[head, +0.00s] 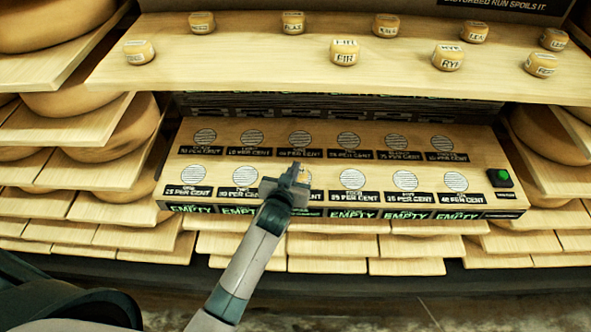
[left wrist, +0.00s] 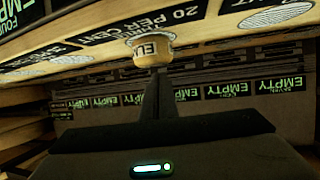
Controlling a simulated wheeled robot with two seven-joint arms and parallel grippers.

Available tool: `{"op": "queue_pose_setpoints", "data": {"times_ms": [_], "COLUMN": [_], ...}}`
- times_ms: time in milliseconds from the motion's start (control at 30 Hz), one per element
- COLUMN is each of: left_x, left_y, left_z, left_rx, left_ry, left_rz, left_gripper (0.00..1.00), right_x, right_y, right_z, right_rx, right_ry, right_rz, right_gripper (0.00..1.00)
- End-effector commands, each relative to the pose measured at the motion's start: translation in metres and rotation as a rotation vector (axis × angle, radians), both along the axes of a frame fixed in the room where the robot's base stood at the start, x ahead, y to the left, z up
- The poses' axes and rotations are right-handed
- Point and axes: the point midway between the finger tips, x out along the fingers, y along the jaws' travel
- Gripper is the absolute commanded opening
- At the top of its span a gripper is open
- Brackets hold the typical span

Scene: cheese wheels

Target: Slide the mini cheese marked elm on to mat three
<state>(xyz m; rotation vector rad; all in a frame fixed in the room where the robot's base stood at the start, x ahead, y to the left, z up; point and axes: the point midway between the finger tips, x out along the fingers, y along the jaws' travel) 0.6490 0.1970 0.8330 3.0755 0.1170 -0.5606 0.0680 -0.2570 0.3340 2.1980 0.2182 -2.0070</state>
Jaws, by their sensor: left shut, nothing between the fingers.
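My left gripper (head: 290,177) is shut, with nothing between its fingers, over the front row of mats on the sloping board. In the left wrist view its shut fingers (left wrist: 156,88) point at a small round cheese (left wrist: 152,51) whose label reads "EL", the rest cut off. The fingertips look very close to it; I cannot tell if they touch. A label beside it reads "20 PER CENT". In the head view the gripper hides this cheese and most of the third front-row mat (head: 306,177), so I cannot tell how they overlap. My right gripper is not in view.
Several mini cheeses, including one marked fir (head: 344,52) and one marked rye (head: 447,57), stand on the upper shelf (head: 250,75). The board (head: 225,150) has two rows of striped round mats. A green button (head: 501,177) sits at its right end. Large cheese wheels flank it.

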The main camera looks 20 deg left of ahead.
Motion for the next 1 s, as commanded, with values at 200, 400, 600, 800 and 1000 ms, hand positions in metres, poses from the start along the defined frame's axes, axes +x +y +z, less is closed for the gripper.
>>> {"op": "queue_pose_setpoints", "data": {"times_ms": [200,400,600,800,1000], "left_x": [-0.039,-0.076,-0.105,-0.118,-0.119], "left_y": [-0.003,-0.006,-0.008,-0.009,-0.009], "left_z": [-0.004,-0.003,-0.002,-0.001,0.000], "left_rx": [-0.001,-0.002,-0.002,-0.001,-0.001], "left_ry": [0.002,0.000,0.000,-0.001,-0.002], "left_rz": [-0.001,0.000,0.001,0.000,0.000], "left_gripper": [0.00,0.00,0.00,0.00,0.00], "right_x": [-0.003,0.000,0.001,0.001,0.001], "right_y": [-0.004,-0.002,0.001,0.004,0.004], "right_z": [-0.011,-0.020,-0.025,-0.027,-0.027], "right_rx": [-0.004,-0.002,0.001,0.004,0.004], "right_ry": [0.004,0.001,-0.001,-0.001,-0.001], "right_rz": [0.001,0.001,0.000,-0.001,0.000], "right_gripper": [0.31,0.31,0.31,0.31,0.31]}}
